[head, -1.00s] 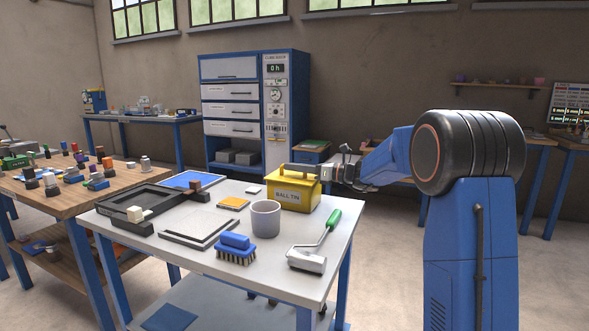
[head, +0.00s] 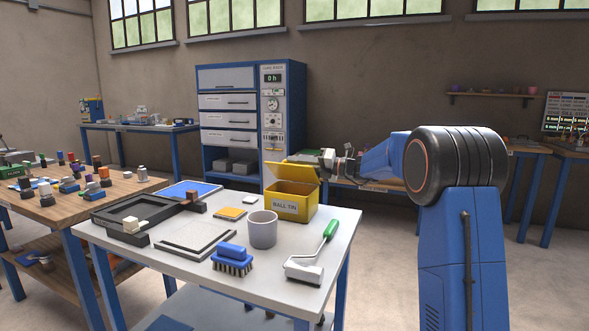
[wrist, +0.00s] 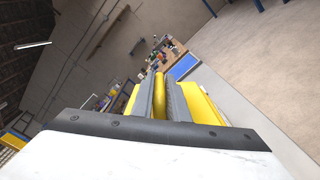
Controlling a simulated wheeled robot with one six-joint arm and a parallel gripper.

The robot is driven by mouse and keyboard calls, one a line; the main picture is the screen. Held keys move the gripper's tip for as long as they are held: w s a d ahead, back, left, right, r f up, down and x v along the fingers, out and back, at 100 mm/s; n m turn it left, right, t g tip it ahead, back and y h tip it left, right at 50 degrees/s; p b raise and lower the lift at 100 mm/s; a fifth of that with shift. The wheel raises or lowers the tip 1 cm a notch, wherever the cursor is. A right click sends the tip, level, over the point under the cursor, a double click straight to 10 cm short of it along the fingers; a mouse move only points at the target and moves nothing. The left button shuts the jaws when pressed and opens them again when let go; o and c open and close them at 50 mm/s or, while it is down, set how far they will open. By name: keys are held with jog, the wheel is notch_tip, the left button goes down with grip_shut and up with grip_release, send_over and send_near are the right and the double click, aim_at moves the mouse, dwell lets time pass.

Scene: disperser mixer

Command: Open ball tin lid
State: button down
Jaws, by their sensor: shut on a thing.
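The yellow ball tin (head: 290,205) stands near the back right of the light grey table, its label facing front. Its lid (head: 291,172) is raised and tilted up at the back, and the box interior partly shows. My gripper (head: 328,160) is at the lid's right side, up at lid height. In the wrist view my gripper (wrist: 160,98) is shut on a yellow bar, which looks like the lid's handle (wrist: 159,95). Yellow lid surface (wrist: 203,106) shows on both sides of the fingers. The tin's contents cannot be made out.
A wooden table with many small items stands at left. Floor at right is clear.

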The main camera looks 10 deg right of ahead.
jog(key=shift+w+d+r+m, duration=0.3)
jog(key=shift+w+d+m, duration=0.4)
jog(key=shift+m, duration=0.4)
jog(key=w+d+f, duration=0.2)
jog(key=w+d, duration=0.1)
jog(key=w, duration=0.2)
jog(key=shift+d+f, duration=0.2)
jog(key=shift+d, duration=0.05)
jog(key=shift+w, duration=0.1)
jog(key=c, duration=1.8)
grip_release()
jog(key=shift+f, duration=0.1)
jog(key=shift+o, duration=0.2)
jog(key=shift+d+r, duration=0.1)
jog(key=shift+r, duration=0.25)
